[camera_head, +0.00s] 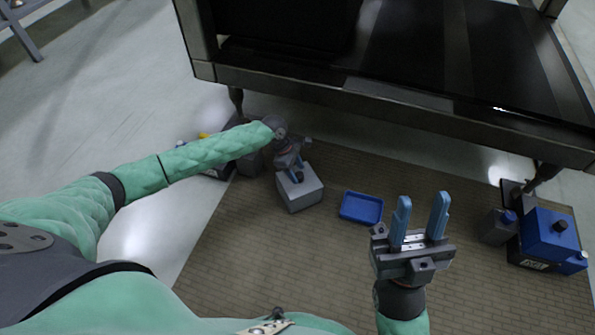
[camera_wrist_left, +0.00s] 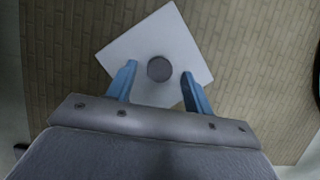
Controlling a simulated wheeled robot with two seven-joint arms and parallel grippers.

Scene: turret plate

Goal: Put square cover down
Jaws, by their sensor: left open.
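The square cover (camera_head: 309,187) is a light grey square with a round dark knob on top. In the head view it sits atop a grey box-like body on the brown mat. It also shows in the left wrist view (camera_wrist_left: 188,45), turned at an angle under the gripper. My left gripper (camera_head: 297,179) is directly over it, and in the left wrist view its blue fingers (camera_wrist_left: 155,82) are apart on either side of the knob, with gaps visible. My right gripper (camera_head: 424,205) is open and empty over the mat at the right.
A blue tray (camera_head: 361,208) lies on the brown mat (camera_head: 262,262) right of the cover. A blue box (camera_head: 548,235) with grey parts stands at the far right. A dark table (camera_head: 400,105) spans the back. Dark and grey items sit behind my left arm.

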